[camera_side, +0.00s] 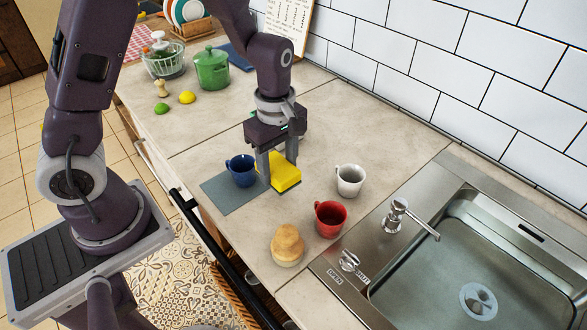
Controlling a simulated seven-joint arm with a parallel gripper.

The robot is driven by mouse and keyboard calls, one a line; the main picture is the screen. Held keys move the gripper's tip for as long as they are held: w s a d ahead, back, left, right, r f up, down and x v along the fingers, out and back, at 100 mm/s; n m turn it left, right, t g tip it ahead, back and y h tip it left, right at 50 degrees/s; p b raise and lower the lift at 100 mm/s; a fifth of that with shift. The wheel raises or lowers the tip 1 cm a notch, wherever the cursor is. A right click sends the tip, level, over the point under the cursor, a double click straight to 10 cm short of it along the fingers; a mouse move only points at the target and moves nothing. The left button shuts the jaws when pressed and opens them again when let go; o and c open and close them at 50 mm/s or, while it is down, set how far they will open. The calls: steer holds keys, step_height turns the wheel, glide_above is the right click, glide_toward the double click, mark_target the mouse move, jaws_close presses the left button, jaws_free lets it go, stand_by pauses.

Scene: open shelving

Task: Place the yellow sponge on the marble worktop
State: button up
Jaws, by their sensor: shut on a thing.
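The yellow sponge (285,174) is between the fingers of my gripper (272,178), which points down at the worktop. The sponge is low, at or just above the right end of a grey mat (222,198); I cannot tell whether it touches the surface. The pale stone-like worktop (225,125) spreads around it, with bare areas behind and to the right of the mat. My gripper's fingers are shut on the sponge and hide part of it.
A blue mug (241,170) stands on the mat, close left of my gripper. The sink (480,270) is at far right. A green pot (212,69), lime (161,108) and lemon (187,97) are farther back.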

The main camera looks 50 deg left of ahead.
step_height(320, 180, down, 5)
steer(key=shift+f, duration=0.1)
steer(key=o, duration=1.6)
steer(key=shift+f, duration=0.15)
